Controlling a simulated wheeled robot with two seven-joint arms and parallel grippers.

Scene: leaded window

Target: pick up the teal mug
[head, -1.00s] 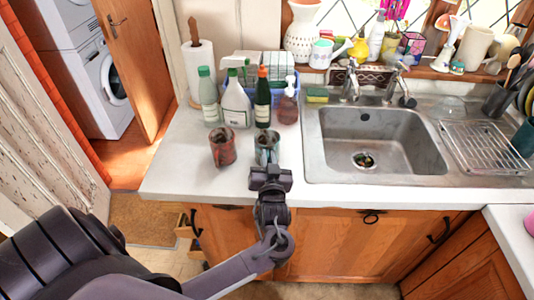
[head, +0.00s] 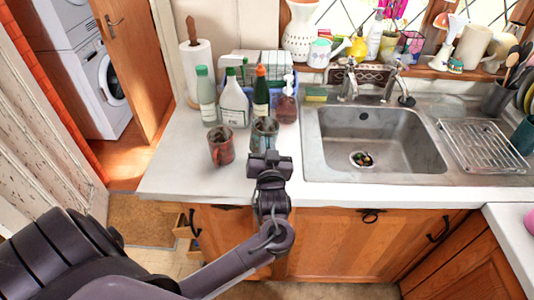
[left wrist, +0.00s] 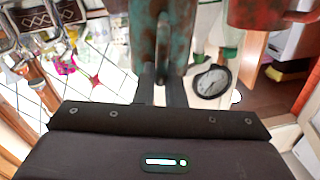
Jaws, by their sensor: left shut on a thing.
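The teal mug (head: 264,133), mottled with rusty brown, is at my left gripper (head: 270,162), near the front of the white counter left of the sink. In the left wrist view the mug (left wrist: 143,40) fills the top middle. Its upright handle (left wrist: 162,45) is between the fingers of my left gripper (left wrist: 161,88), which are shut on it. In the head view the gripper hides the mug's lower front, so its gap to the counter is hard to see. My right gripper is in neither view.
A rusty red mug (head: 221,146) stands close to the left of the teal mug. Bottles, including a white spray bottle (head: 234,104), stand behind. The sink (head: 375,140) is to the right. Bare counter (head: 175,165) lies at the left.

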